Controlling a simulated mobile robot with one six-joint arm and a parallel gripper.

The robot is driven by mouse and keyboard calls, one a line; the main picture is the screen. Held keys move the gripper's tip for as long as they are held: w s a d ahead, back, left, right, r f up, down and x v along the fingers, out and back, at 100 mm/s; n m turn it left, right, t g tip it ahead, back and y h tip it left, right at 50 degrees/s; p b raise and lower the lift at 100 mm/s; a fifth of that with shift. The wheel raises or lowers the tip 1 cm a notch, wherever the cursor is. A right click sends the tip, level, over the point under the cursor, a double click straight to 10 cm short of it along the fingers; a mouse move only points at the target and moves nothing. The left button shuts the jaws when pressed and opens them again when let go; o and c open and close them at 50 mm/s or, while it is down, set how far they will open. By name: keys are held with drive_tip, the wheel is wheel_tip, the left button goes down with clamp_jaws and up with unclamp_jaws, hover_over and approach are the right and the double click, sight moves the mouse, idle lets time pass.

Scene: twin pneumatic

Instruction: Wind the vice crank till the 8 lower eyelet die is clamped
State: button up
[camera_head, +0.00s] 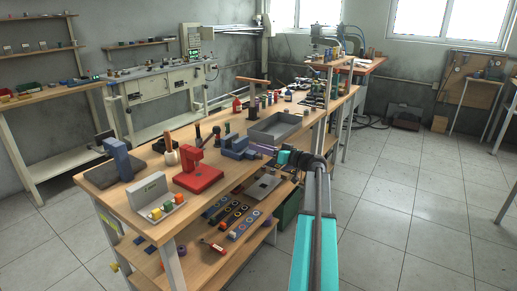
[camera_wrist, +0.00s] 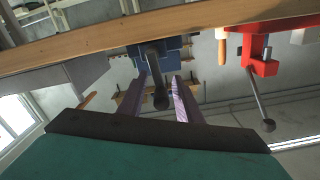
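The blue vice (camera_head: 236,146) stands on the workbench, right of the red press. In the wrist view the vice (camera_wrist: 147,52) is straight ahead, and its dark crank (camera_wrist: 160,100) with a round ball end points toward the camera. My gripper (camera_wrist: 159,80) is open, with one purple finger on each side of the crank and a visible gap to both. In the head view my gripper (camera_head: 264,150) is small, beside the right end of the vice. The 8 lower eyelet die cannot be made out, and the inside of the vice jaws is hidden.
The red press (camera_head: 198,172) with its lever stands left of the vice. A grey tray (camera_head: 274,128) lies behind it. A grey stand with coloured blocks (camera_head: 152,198) is at the front. The lower shelf (camera_head: 225,245) holds several dark parts.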

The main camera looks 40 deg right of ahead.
drive_tip(key=v, duration=1.3)
drive_tip(key=shift+s+f, duration=0.1)
drive_tip(key=w+a+f+m+g+y+p, duration=0.1)
drive_tip(key=w+a+f+g, duration=0.25)
drive_tip(key=a+f, duration=0.55)
drive_tip(key=w+a+f+g+y+p, duration=0.15)
drive_tip(key=w+a+f, duration=0.25)
drive_tip(key=a+f, duration=0.5)
drive_tip(key=s+a+f+g+p, duration=0.3)
drive_tip(key=a+f+g, duration=0.4)
drive_tip(key=a+f, duration=0.95)
drive_tip(key=s+a+f+g+h+p, duration=0.1)
drive_tip(key=s+a+f+g, duration=0.2)
drive_tip(key=s+a+f, duration=0.4)
drive_tip(key=s+a+f+g+p, duration=0.1)
drive_tip(key=s+a+f+g, duration=0.2)
drive_tip(key=s+a, duration=0.35)
drive_tip(key=s+a+f+n+g+h+p, duration=0.1)
drive_tip(key=s+a+f+g+h, duration=0.1)
drive_tip(key=s, duration=0.6)
drive_tip(key=s+a+f+n+g+h+p, duration=0.1)
drive_tip(key=s+a+f+g+h+p, duration=0.1)
drive_tip(key=s, duration=0.7)
drive_tip(key=shift+a+f+g+h, duration=0.4)
drive_tip(key=shift+a+f+h, duration=0.2)
drive_tip(key=shift+a+h, duration=0.35)
